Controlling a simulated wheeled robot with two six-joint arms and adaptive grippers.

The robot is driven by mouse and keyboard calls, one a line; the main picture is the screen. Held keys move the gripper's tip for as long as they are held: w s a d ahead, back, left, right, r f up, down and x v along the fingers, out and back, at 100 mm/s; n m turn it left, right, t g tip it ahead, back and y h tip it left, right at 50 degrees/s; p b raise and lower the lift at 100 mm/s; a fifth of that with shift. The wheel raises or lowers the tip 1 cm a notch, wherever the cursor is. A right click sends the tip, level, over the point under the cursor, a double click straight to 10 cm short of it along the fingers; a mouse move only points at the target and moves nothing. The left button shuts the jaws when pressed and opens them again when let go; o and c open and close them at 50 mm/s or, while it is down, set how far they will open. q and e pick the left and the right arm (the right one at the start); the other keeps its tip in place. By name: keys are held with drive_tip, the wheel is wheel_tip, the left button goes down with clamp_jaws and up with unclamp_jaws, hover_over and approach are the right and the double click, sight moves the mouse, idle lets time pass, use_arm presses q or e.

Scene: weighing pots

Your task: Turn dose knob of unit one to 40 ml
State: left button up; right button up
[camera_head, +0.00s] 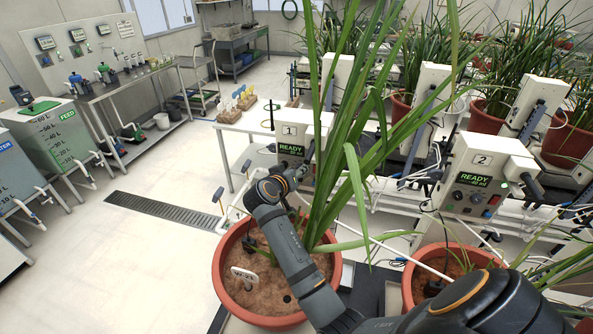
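Unit one (302,128) is a white box with a "1" label, standing behind the left potted plant. Its green display (291,150) reads READY, with a smaller line too small to read surely. Its dose knob cannot be made out; my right arm's wrist and the leaves cover the lower part of the panel. My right arm comes in from the bottom right and reaches up to that panel. My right gripper (303,170) is at the panel's lower edge, small and mostly hidden by the wrist, so its fingers and any contact are unclear. My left gripper is out of view.
A terracotta pot (228,275) with long leaves (345,130) stands in front of unit one. Unit two (478,170), reading READY 40 ml, stands to the right behind another pot (408,285). Open floor (150,245) lies to the left, with a drain grate (165,208).

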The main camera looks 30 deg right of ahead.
drive_tip(key=shift+d+f, duration=0.1)
drive_tip(key=shift+d, duration=0.05)
drive_tip(key=c, duration=0.5)
clamp_jaws()
use_arm(q)
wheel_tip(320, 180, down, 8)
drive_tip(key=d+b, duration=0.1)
drive_tip(key=b, duration=0.7)
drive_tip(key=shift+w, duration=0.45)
use_arm(e)
drive_tip(key=shift+s+d+m+t+y, duration=0.1)
drive_tip(key=shift+m+t+y, duration=0.6)
drive_tip(key=shift+m, duration=0.8)
drive_tip(key=shift+s+d+m+t+y, duration=0.1)
drive_tip(key=shift+m+t+y, duration=0.55)
drive_tip(key=shift+m, duration=0.85)
drive_tip(key=shift+t, duration=0.25)
drive_tip(key=o, duration=0.9)
unclamp_jaws()
